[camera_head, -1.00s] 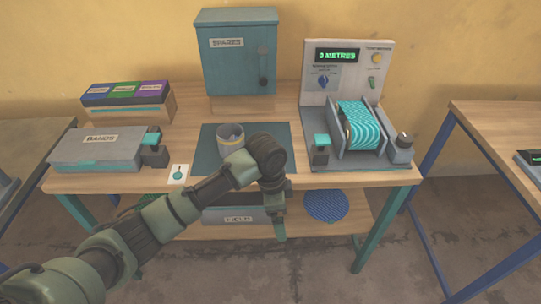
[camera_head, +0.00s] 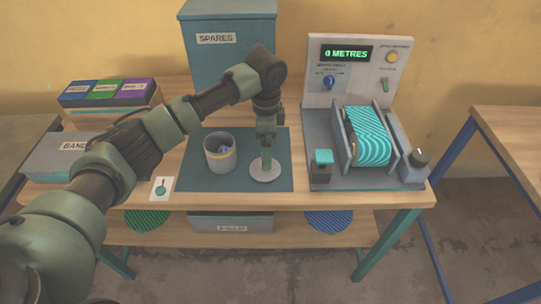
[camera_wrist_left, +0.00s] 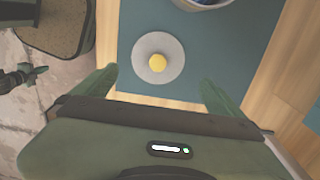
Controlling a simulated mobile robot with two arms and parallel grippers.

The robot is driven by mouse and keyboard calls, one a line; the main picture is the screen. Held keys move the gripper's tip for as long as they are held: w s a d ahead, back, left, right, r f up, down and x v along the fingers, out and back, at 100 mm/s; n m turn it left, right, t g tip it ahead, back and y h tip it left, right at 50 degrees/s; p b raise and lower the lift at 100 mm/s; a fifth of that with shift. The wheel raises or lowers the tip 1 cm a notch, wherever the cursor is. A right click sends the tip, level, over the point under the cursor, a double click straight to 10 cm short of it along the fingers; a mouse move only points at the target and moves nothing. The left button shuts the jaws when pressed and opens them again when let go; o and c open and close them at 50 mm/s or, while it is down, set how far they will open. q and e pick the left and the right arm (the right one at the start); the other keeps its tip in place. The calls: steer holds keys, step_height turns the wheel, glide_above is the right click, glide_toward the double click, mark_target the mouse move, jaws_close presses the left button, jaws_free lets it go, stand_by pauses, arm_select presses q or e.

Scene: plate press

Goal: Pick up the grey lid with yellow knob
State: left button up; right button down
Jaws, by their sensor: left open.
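The grey lid (camera_head: 265,172) is a flat round disc lying on the dark teal mat (camera_head: 200,178). My left gripper (camera_head: 265,160) points down over the lid in the head view and hides the knob there. In the wrist view its two fingers (camera_wrist_left: 157,80) are spread apart with nothing between them, and the lid lies ahead of them. My right gripper is not in view.
A winding machine with a teal reel (camera_head: 370,137) stands to the right. A SPARES cabinet (camera_head: 225,60) stands behind. A small card (camera_head: 161,188) lies at the front left.

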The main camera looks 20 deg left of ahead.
arm_select(q)
steer(key=shift+w+f, duration=0.15)
steer(key=shift+w, duration=0.1)
steer(key=shift+f, duration=0.35)
steer(key=shift+s+a+f+p, duration=0.1)
steer(key=shift+s+f+p, duration=0.2)
steer(key=shift+f, duration=0.35)
steer(key=shift+s+a+f+p, duration=0.1)
steer(key=shift+s+f+p, duration=0.15)
steer(key=shift+f, duration=0.35)
step_height(320, 180, down, 4)
steer(key=c, duration=1.2)
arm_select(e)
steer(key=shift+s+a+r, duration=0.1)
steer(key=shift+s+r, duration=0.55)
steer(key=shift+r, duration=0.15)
